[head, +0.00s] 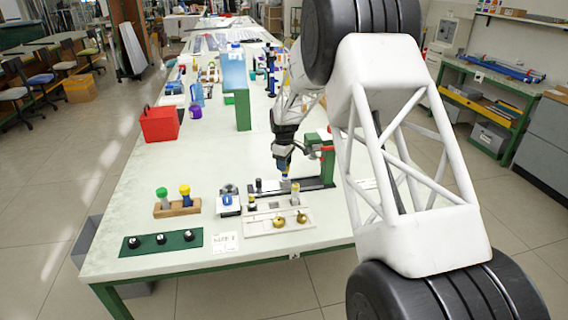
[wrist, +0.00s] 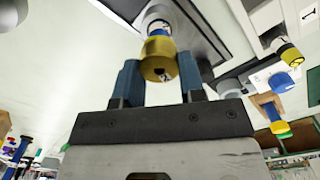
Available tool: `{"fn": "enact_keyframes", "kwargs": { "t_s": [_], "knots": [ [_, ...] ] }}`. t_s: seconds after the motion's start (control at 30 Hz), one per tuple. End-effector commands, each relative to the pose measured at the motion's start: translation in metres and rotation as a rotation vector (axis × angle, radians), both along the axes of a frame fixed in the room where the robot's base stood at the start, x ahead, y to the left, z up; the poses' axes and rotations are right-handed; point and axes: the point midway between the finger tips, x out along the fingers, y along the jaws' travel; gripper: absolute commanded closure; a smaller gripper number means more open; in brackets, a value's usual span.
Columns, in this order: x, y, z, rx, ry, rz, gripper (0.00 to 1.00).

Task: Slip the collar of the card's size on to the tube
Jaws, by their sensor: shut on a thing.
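My gripper (head: 284,168) points down over the black base plate in the head view. In the wrist view its two blue fingers (wrist: 159,80) are shut on a gold collar (wrist: 158,53). A white tube with a blue band (wrist: 157,27) lies directly beyond the collar, in line with it. I cannot tell whether the collar is around the tube or only against its end. The size card (head: 224,243) lies at the table's front, its print small. Two gold pieces (head: 290,219) sit on the white tray (head: 263,231).
A green and red fixture (head: 327,155) stands right of the gripper. A wooden block (head: 177,208) holds green- and yellow-topped vials. A green mat (head: 160,243) bears several black pieces. A blue panel on a green stand (head: 236,85) and a red bin (head: 159,122) stand farther back.

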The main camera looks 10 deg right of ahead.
Motion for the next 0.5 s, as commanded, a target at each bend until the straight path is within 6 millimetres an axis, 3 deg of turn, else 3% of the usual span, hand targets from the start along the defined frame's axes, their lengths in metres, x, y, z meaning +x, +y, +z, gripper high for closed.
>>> {"fn": "enact_keyframes", "kwargs": {
  "t_s": [0.27,0.3,0.5],
  "knots": [
    [0.0000,0.0000,0.0000,0.000,0.000,0.000,0.85],
    [0.0000,0.0000,0.0000,0.000,0.000,0.000,0.62],
    [0.0000,0.0000,0.0000,0.000,0.000,0.000,0.33]
  ]
}}
